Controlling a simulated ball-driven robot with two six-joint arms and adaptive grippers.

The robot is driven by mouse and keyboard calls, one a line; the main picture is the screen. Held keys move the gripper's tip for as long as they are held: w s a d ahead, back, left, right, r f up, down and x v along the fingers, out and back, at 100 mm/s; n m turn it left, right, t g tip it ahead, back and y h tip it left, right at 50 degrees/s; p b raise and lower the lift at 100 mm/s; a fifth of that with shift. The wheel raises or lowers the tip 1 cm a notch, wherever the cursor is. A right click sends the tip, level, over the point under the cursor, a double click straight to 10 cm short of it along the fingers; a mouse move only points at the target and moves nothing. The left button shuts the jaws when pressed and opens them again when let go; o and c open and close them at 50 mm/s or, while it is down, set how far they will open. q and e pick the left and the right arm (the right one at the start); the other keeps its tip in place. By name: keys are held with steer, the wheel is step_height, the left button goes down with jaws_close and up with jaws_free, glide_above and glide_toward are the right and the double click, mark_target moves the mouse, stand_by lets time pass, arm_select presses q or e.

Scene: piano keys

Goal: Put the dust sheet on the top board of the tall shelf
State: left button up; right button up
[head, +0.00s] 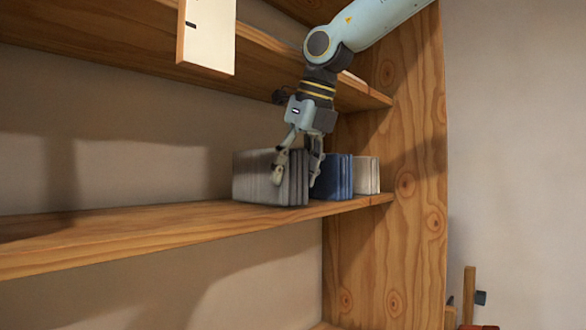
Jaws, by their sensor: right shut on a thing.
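A grey folded cloth bundle, which looks like the dust sheet (255,180), stands on edge on a middle board (150,229) of the tall wooden shelf. My right gripper (297,172) comes down from above and is shut on the bundle near its right end, one finger across its front and the other at its right side. The bundle's underside is at or very close to the board; I cannot tell whether it touches. A higher board (120,55) of the shelf crosses above; whether it is the top one cannot be seen. My left gripper is not in view.
A blue folded bundle (337,177) and a cream one (366,175) stand just right of the grey one, by the side panel (405,190). The board is bare to the left. A pale panel (207,35) hangs in front of the higher board.

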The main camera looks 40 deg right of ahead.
steer(key=shift+w+a+f, duration=0.1)
steer(key=shift+f, duration=0.05)
steer(key=o, duration=1.5)
steer(key=shift+c, duration=0.2)
